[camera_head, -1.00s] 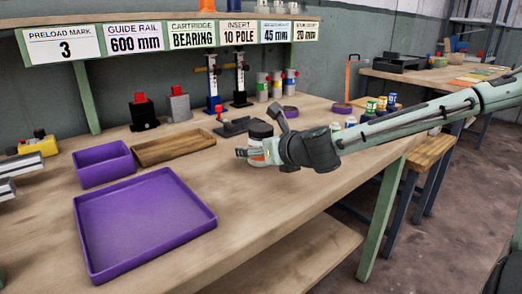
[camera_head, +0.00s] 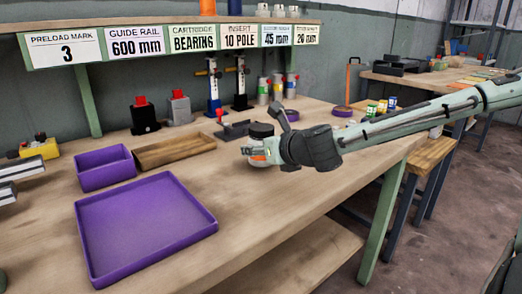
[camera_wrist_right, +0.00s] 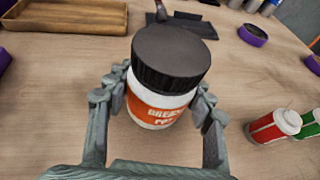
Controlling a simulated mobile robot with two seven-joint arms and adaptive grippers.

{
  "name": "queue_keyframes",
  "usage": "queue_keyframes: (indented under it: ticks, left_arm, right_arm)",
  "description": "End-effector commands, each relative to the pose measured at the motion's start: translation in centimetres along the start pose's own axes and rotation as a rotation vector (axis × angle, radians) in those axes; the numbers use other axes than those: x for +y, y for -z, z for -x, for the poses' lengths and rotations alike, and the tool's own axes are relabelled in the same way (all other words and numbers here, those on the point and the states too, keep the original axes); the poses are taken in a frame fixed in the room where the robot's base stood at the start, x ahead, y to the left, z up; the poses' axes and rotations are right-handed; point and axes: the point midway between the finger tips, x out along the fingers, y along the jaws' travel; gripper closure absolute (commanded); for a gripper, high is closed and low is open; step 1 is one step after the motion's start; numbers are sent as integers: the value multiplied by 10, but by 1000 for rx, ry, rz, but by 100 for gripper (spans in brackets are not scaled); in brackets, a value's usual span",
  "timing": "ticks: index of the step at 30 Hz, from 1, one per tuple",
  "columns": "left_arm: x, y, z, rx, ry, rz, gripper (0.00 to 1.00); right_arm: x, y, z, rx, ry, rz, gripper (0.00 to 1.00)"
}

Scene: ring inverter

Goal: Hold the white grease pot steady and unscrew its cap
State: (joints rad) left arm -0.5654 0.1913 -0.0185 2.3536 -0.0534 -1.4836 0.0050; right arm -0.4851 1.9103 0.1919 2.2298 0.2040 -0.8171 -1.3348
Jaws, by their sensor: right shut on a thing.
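The white grease pot (camera_wrist_right: 158,108) has an orange label and a dark ribbed cap (camera_wrist_right: 170,58), which sits on top of it. My right gripper (camera_wrist_right: 163,105) is shut on the pot's body, with a finger on each side below the cap. In the head view my right gripper (camera_head: 258,151) comes in from the right and hides much of the pot, while the cap (camera_head: 262,130) shows above it. Nothing holds the cap. My left gripper is not in view.
A purple tray (camera_head: 205,228), a purple bin (camera_head: 105,178) and a wooden tray (camera_head: 175,148) lie left of the pot. A dark fixture (camera_head: 236,130) stands close behind it. Red and green containers (camera_wrist_right: 274,126) stand to the right. Bare bench lies in front.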

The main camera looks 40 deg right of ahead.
Motion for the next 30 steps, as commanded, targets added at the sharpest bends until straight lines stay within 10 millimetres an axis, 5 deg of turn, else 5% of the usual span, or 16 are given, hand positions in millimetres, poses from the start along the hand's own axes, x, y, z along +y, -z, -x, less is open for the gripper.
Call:
queue_keyframes:
  ticks: [5,18,30]
  left_arm:
    - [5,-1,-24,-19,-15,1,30]
    - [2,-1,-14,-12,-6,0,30]
    - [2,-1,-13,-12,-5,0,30]
  right_arm:
    - [1,-37,14,-9,0,3,79]
    - [88,-66,63,-4,-2,8,79]
    - [110,-76,76,-2,0,0,79]
